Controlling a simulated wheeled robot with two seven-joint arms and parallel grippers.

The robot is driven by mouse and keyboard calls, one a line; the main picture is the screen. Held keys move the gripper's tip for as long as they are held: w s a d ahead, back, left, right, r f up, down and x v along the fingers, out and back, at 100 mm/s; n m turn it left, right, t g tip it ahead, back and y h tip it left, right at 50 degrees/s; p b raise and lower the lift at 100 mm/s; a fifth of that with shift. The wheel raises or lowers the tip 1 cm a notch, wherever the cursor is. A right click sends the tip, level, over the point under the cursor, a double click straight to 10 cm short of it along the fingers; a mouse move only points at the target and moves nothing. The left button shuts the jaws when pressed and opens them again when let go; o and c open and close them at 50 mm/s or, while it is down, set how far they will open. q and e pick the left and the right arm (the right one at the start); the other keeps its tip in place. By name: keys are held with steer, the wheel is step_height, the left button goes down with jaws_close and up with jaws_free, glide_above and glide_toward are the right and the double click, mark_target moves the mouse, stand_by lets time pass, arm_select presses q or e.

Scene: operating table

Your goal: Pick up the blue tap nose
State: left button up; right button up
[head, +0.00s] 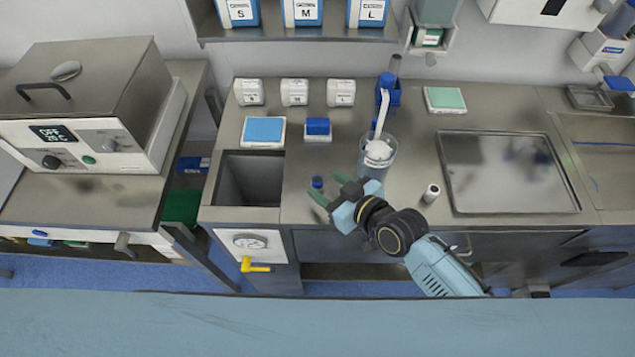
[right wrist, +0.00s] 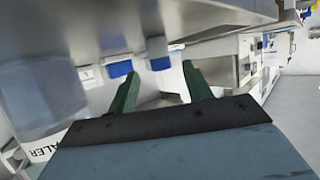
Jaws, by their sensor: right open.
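My left gripper is not in view.
A clear container with a white top (head: 378,154) stands just behind my right gripper. A small white cylinder (head: 431,193) stands to its right. An open sink-like well (head: 228,184) lies to the left. A blue pad (head: 263,130) and a blue-topped box (head: 318,128) are farther back.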

mark_target(320, 182)
steer(key=shift+x, duration=2)
steer(key=shift+a, duration=0.1)
steer(key=shift+c, duration=0.3)
steer(key=c, duration=1)
